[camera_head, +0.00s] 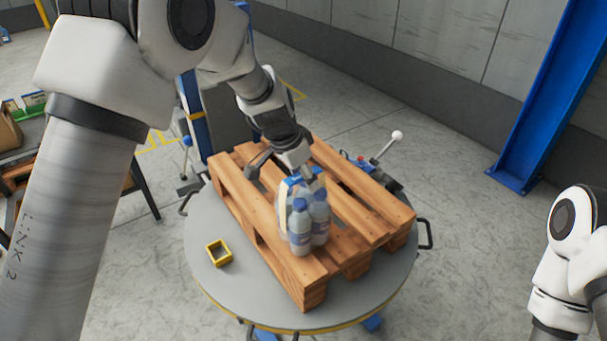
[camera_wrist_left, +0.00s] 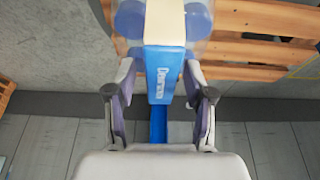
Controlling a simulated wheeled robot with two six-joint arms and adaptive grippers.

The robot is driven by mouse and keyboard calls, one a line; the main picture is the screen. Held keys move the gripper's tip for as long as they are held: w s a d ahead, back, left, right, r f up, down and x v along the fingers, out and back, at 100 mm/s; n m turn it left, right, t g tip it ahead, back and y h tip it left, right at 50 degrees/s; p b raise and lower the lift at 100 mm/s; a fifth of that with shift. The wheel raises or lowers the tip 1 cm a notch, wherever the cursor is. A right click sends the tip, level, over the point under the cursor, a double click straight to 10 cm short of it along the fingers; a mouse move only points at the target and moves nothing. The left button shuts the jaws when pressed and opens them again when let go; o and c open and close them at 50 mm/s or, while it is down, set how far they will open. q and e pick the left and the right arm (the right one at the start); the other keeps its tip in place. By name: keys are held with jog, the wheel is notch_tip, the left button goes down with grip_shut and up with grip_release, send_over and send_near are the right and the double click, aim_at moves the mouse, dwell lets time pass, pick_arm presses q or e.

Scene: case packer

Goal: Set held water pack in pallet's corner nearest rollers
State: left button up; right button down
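The water pack (camera_head: 309,220) is a cluster of clear bottles with blue caps and a white-and-blue carrying band. My left gripper (camera_head: 291,172) is shut on its band from above. In the left wrist view, the blue and white band (camera_wrist_left: 165,70) lies between the two fingers (camera_wrist_left: 160,85), with bottles behind. The pack is upright over the near part of the wooden pallet (camera_head: 245,200); I cannot tell whether its base touches the slats. My right arm shows at the right edge, but its gripper is out of view. I cannot make out the rollers.
The pallet rests on a round grey turntable (camera_head: 210,285). A small yellow square frame (camera_head: 218,253) lies on it to the left. A lever with a white knob (camera_head: 396,135) stands behind the pallet. A blue post (camera_head: 550,95) rises at the right. The pallet's other slats look bare.

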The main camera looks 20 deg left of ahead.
pick_arm(q)
jog(key=shift+a+r, duration=0.1)
jog(key=shift+r, duration=0.1)
jog(key=b+v, duration=0.1)
jog(key=v, duration=1)
jog(key=shift+r+b, duration=0.25)
jog(key=shift+b, duration=0.1)
jog(key=shift+s, duration=0.15)
